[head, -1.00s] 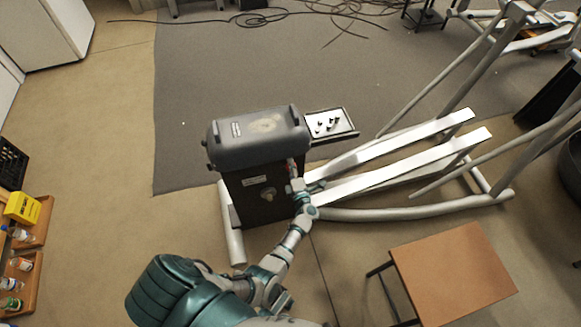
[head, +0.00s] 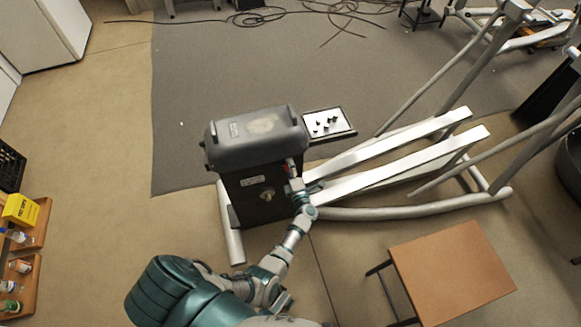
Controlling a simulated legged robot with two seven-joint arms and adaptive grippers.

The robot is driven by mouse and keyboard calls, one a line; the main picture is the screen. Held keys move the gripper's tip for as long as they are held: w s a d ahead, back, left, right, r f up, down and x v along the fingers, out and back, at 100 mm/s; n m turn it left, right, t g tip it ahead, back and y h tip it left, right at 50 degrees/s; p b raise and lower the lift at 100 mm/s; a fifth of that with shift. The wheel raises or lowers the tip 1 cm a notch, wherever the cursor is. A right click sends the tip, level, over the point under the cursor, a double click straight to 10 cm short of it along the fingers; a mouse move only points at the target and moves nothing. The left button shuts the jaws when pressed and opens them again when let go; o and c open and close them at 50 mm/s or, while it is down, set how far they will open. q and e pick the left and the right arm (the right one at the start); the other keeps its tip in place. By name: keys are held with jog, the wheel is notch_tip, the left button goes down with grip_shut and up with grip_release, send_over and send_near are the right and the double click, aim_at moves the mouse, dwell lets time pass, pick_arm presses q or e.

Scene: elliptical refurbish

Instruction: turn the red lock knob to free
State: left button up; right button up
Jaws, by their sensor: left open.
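The red lock knob (head: 289,166) shows as a small bit of red at the right edge of the dark elliptical housing (head: 262,190), below its grey top cover. My left gripper (head: 294,183) is at that edge, right by the knob, and hides part of it. The gripper is open. I cannot tell whether its fingers touch the knob or which way the knob is turned. A brass-coloured round part (head: 267,195) sits on the housing's front face. My right gripper is not in view.
A tray (head: 348,132) with several small dark parts stands behind the housing. White rails (head: 400,165) run off to the right. A brown-topped table (head: 455,272) stands at the lower right. Wooden bins with bottles and a yellow box (head: 20,210) are at the left.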

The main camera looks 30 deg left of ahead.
pick_arm(q)
jog(key=v, duration=1.2)
jog(key=shift+w, duration=0.15)
